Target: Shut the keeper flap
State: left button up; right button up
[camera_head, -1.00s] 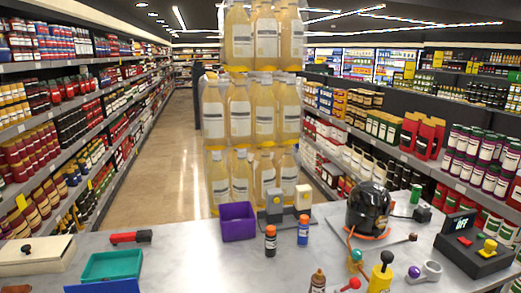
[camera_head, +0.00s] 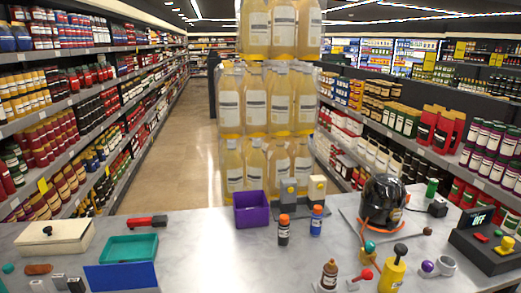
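I cannot make out for certain which part is the keeper flap. A dark grey fixture (camera_head: 293,210) stands at the back middle of the table, with a grey block (camera_head: 288,194) and a cream block (camera_head: 317,188), each with a yellowish part. A black rounded pump-like vessel (camera_head: 383,200) with an orange rim stands right of it on a grey plate. A cream box (camera_head: 56,237) with a black knob on its lid sits at the left; its lid looks closed. Neither of my grippers shows in this view.
A purple bin (camera_head: 251,209), two orange-capped bottles (camera_head: 283,232) (camera_head: 316,220), a green tray (camera_head: 129,248), a blue panel (camera_head: 121,277) and a red-and-black tool (camera_head: 146,221) lie about. A yellow hand-pump shape (camera_head: 393,270) and a control box (camera_head: 485,243) reading "OFF" stand right. The centre-left tabletop is clear.

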aim_at(124, 275)
jog(key=u, duration=1.15)
